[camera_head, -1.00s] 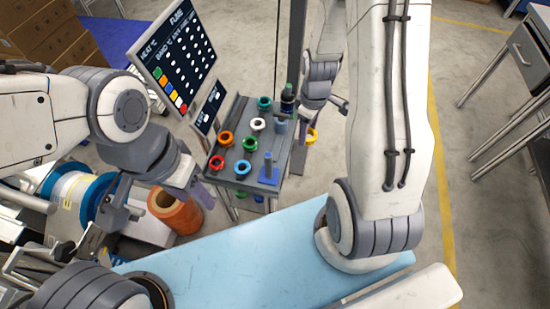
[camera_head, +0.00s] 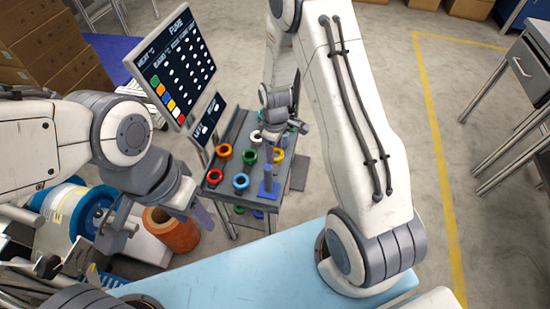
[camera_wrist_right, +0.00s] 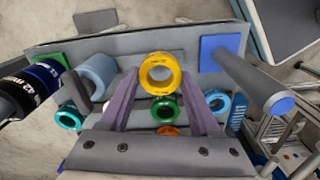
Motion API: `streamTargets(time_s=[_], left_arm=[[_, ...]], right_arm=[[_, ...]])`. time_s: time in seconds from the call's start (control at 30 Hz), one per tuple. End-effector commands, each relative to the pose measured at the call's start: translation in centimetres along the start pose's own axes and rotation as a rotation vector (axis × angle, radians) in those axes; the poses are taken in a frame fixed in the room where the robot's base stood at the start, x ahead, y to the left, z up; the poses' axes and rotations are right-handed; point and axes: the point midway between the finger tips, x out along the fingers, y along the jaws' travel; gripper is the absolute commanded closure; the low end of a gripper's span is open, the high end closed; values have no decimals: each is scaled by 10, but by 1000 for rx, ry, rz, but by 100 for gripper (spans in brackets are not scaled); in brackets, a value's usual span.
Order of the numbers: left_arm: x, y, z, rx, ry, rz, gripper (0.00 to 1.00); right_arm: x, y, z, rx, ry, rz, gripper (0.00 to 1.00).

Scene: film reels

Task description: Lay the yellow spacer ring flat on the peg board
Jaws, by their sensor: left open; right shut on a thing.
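The yellow spacer ring (camera_wrist_right: 160,73) is between the purple fingers of my right gripper (camera_wrist_right: 162,85), which is shut on it. I cannot tell whether this or the grey surface under the rings is the peg board. My left gripper (camera_head: 190,205) is open, beside the orange reel.
Orange (camera_head: 224,151), red (camera_head: 214,176), blue (camera_head: 241,181), white and green rings are on the cart tray (camera_head: 235,125). A screen (camera_head: 170,62) rises left of the cart.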

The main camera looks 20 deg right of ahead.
Motion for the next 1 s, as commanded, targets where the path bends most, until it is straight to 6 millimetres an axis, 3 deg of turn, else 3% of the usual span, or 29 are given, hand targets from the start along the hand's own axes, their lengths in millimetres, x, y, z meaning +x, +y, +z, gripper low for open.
streamTargets(time_s=[0.2,0.6,0.63,0.7,1.0], left_arm=[[7,0,0,0,0,0,50],[9,-1,0,0,0,0,50],[9,-1,0,0,0,0,50],[8,-1,0,0,0,0,50],[8,-1,0,0,0,0,50]], right_arm=[[33,-1,1,0,-3,-3,94],[39,0,1,0,-1,-1,94],[38,0,1,0,0,-1,29],[38,0,1,0,0,-1,7],[37,0,1,0,0,0,7]])
